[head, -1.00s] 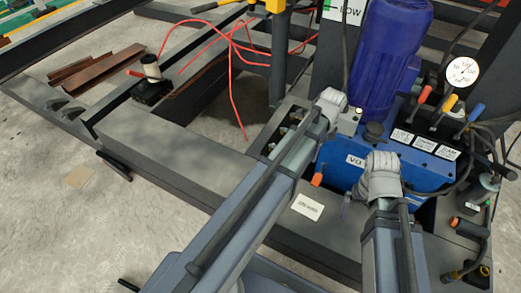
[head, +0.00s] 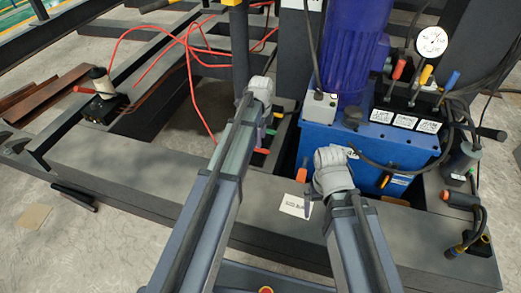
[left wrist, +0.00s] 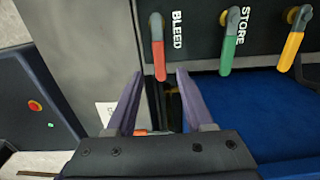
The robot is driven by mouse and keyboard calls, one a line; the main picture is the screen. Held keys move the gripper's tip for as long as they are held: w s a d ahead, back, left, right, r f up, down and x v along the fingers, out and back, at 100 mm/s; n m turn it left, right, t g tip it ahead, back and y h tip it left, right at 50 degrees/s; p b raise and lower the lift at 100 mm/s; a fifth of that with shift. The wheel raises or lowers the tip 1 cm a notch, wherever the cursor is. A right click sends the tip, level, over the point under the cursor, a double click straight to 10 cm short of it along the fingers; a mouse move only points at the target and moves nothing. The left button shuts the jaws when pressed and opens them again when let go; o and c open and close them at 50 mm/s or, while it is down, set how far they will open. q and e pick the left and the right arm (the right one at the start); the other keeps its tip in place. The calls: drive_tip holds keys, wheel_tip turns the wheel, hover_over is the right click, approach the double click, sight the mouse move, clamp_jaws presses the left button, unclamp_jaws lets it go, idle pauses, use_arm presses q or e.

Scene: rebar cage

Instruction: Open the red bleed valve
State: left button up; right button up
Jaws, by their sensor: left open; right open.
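The red bleed valve handle (left wrist: 158,58) hangs from a brass pivot on a dark panel next to the word BLEED, in the left wrist view. It also shows beside my left arm in the head view (head: 262,151). My left gripper (left wrist: 159,75) is open, its purple fingers pointing at the panel. The handle's lower end lies between the fingertips in the picture; I cannot tell whether they touch it. In the head view my left gripper (head: 262,132) is mostly hidden by its wrist. My right gripper (head: 308,207) is open near a white label, partly hidden.
A green STORE handle (left wrist: 230,42) and a yellow handle (left wrist: 291,51) sit right of the red one. The blue power unit (head: 375,145) carries a gauge (head: 431,42) and several levers. Red hoses (head: 190,75) run over the frame at the back left.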

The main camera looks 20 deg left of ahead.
sight(261, 150)
use_arm(q)
wheel_tip(261, 150, down, 5)
drive_tip(key=b, duration=0.4)
drive_tip(key=shift+f, duration=0.1)
use_arm(e)
wheel_tip(261, 150, down, 5)
drive_tip(key=shift+f, duration=0.15)
use_arm(q)
drive_tip(key=shift+c, duration=0.3)
clamp_jaws()
idle(0.5)
